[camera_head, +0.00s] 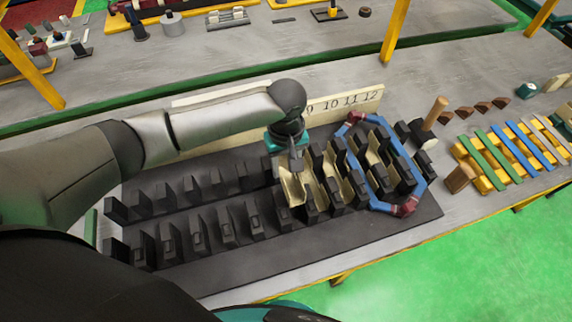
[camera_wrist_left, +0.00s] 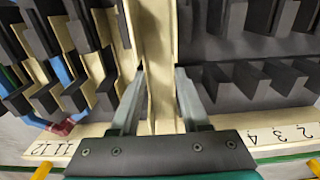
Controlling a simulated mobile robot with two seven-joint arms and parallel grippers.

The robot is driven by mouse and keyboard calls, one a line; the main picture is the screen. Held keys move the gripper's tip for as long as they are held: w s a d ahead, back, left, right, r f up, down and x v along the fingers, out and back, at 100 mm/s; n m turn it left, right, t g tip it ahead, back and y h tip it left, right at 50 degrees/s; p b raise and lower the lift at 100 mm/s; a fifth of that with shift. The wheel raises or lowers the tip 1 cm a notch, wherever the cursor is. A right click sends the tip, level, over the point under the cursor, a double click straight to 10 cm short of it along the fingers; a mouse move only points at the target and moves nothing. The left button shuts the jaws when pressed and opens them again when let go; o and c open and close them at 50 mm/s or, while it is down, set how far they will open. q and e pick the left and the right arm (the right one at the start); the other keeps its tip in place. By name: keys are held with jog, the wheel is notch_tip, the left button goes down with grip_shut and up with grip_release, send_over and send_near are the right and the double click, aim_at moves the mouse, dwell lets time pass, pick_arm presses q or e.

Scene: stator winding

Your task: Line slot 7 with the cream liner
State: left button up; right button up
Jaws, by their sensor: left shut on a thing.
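The dark slotted stator block (camera_head: 235,255) lies on the bench with two rows of black teeth. My left gripper (camera_head: 296,163) reaches down over its middle and is shut on a cream liner (camera_head: 291,188). In the left wrist view, the fingertips (camera_wrist_left: 160,72) are on either side of this long cream liner (camera_wrist_left: 159,35), which lies between teeth; how deep it sits I cannot tell. Several slots to the right hold cream liners; the slots to the left look bare. The number strip (camera_head: 352,104) shows 9 to 12; the arm hides the lower numbers. My right gripper is not in view.
A blue coil with red ends (camera_head: 422,180) loops around teeth at the block's right end. Farther right are a yellow rack (camera_head: 490,180) with coloured strips, wooden pieces (camera_head: 461,178) and an upright wooden handle (camera_head: 435,112). The bench front is clear.

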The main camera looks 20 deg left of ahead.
pick_arm(q)
jog(key=shift+f, duration=0.5)
jog(key=shift+f+b, duration=1.4)
jog(key=shift+f, duration=1.6)
jog(key=shift+f, duration=0.35)
jog(key=shift+f, duration=0.45)
jog(key=o, duration=1.1)
jog(key=shift+c, duration=0.2)
jog(key=shift+r, duration=0.15)
jog(key=shift+r+p, duration=0.65)
jog(key=shift+p, duration=0.45)
